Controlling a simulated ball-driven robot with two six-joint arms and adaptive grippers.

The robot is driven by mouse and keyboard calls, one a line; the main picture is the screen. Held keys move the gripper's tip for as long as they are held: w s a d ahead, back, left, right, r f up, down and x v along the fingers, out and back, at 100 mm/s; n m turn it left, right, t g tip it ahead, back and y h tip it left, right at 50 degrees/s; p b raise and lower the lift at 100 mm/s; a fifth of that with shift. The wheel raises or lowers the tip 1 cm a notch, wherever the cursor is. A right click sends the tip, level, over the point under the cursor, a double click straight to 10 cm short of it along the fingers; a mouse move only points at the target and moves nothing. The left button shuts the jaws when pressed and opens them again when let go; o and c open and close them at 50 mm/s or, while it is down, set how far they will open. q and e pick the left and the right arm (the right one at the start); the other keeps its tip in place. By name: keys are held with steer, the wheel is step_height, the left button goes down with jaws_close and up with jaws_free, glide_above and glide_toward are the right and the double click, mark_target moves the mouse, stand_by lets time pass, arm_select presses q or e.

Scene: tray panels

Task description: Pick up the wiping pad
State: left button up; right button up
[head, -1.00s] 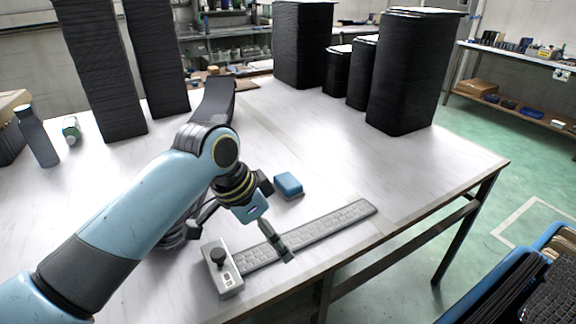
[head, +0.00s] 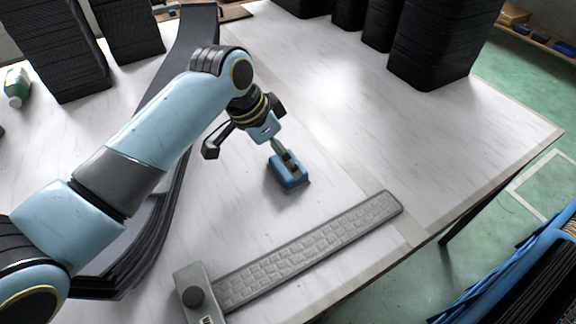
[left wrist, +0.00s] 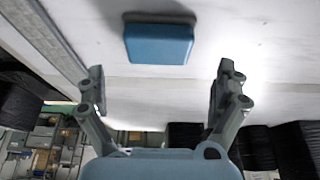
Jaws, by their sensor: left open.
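The wiping pad (head: 291,178) is a small blue block lying on the white table. In the left wrist view the wiping pad (left wrist: 158,44) lies at the top, beyond the fingertips and between their lines. My left gripper (head: 283,158) is above the pad in the head view and covers part of it. In the left wrist view my left gripper (left wrist: 170,88) has its two fingers wide apart with nothing between them. Whether a finger touches the pad cannot be told. My right gripper is not in view.
A long grey textured bar (head: 310,250) with a knobbed block (head: 193,295) lies along the table's front edge. Stacks of black panels (head: 440,45) stand at the back. A green bottle (head: 17,88) is at the left. The table right of the pad is clear.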

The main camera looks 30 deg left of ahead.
arm_select(q)
steer(key=shift+x, duration=0.75)
steer(key=x, duration=0.3)
steer(key=shift+w+d+f, duration=0.1)
steer(key=shift+d+f, duration=0.15)
steer(key=shift+f, duration=0.1)
steer(key=shift+w+f, duration=0.1)
steer(key=shift+f, duration=0.25)
steer(key=shift+c, duration=1.5)
steer(key=c, duration=0.7)
steer(key=shift+c, duration=0.4)
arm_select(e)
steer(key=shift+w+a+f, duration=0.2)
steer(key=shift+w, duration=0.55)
arm_select(q)
steer(key=shift+r, duration=0.15)
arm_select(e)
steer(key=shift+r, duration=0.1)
